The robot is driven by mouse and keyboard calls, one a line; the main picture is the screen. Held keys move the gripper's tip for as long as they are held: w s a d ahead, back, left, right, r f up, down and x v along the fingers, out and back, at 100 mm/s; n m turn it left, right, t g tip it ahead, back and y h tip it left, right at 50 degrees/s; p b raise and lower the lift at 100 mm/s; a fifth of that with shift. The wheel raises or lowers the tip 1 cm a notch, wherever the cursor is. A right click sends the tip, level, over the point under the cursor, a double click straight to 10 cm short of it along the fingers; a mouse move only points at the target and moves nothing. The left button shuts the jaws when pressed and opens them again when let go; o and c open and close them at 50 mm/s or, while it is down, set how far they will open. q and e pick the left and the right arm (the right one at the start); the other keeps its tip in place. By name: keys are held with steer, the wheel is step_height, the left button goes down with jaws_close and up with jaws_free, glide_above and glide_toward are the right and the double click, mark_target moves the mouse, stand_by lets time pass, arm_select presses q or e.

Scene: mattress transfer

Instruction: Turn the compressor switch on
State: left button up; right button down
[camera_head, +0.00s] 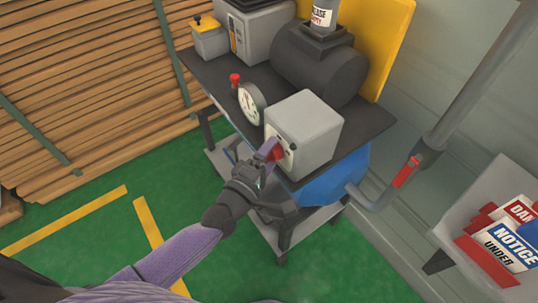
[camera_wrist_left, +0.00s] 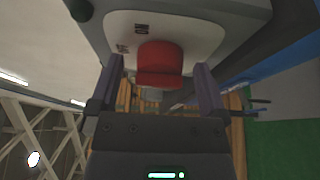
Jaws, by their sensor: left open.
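The compressor switch is a red knob (camera_head: 277,154) on the front of a light grey box (camera_head: 310,128) on the compressor stand. In the left wrist view the red knob (camera_wrist_left: 160,62) sits on a pale plate (camera_wrist_left: 190,30) with small dark lettering, partly readable as "ON". My left gripper (camera_head: 265,152) is at the box's front. In the wrist view its two fingers (camera_wrist_left: 160,85) are open, one on each side of the knob, with visible gaps. Whether the fingertips touch the plate is unclear. My right gripper is not in view.
A round gauge (camera_head: 251,103) and a small red-capped valve (camera_head: 235,82) stand left of the box. A blue tank (camera_head: 335,182) lies below the dark tabletop (camera_head: 205,75). A pipe with a red handle (camera_head: 406,172) and a sign bin (camera_head: 470,205) are at right.

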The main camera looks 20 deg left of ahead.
arm_select(q)
steer(key=c, duration=1.3)
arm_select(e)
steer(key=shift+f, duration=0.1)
